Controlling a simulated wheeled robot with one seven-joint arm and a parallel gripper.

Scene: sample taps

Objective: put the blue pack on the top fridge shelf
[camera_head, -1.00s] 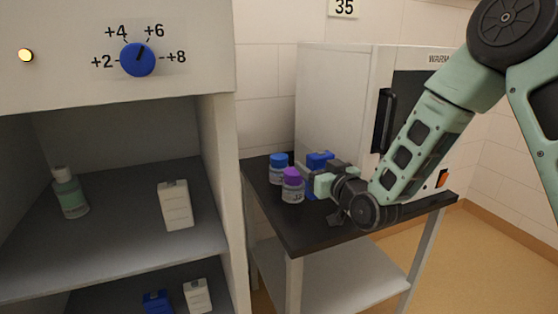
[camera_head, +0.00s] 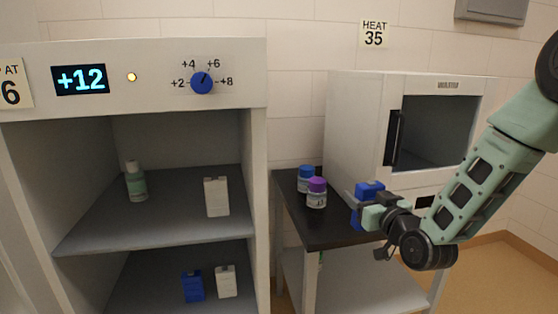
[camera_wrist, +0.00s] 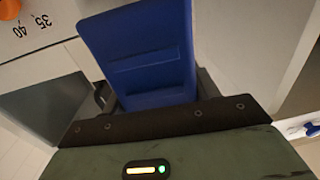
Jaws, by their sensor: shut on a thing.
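The blue pack (camera_head: 368,192) is in my gripper (camera_head: 366,207), at the right part of the dark table, beside the warmer. In the wrist view the blue pack (camera_wrist: 140,52) fills the upper middle, between the fingers, which are partly hidden behind it. I cannot tell whether the pack touches the table. The fridge stands open at the left.
A blue-capped jar (camera_head: 306,180) and a purple-capped jar (camera_head: 316,194) stand on the table (camera_head: 318,232) between fridge and gripper. The lower fridge shelf holds another blue pack (camera_head: 193,287) and a white pack (camera_head: 226,281). The fridge display (camera_head: 80,79) reads +12.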

